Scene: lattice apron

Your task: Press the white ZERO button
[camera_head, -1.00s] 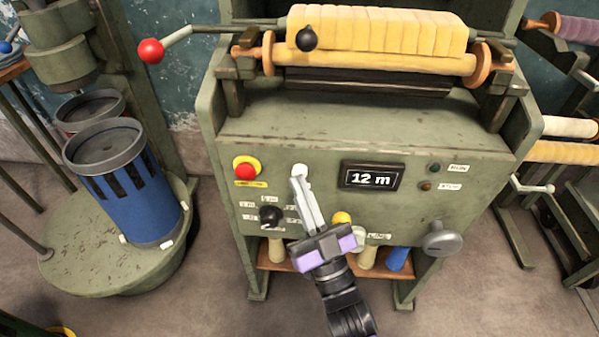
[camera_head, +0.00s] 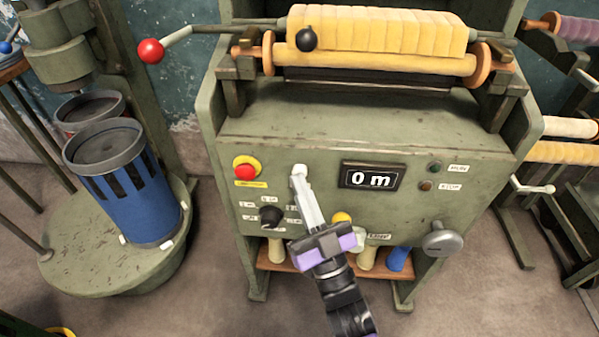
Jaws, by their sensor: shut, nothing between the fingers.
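The white ZERO button (camera_head: 299,169) sits on the green machine's front panel (camera_head: 400,220), left of the display. My gripper (camera_head: 302,178) is shut and empty, its fingertips at the button, seemingly touching it. The fingers cover the lower part of the button and the panel below it. The display (camera_head: 371,177) reads "0 m".
A red stop button (camera_head: 246,169) on a yellow base is left of the white one. A black knob (camera_head: 271,215) and a yellow button (camera_head: 342,218) flank my fingers. A grey handwheel (camera_head: 442,239) sticks out at right. A blue can (camera_head: 128,195) stands at left.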

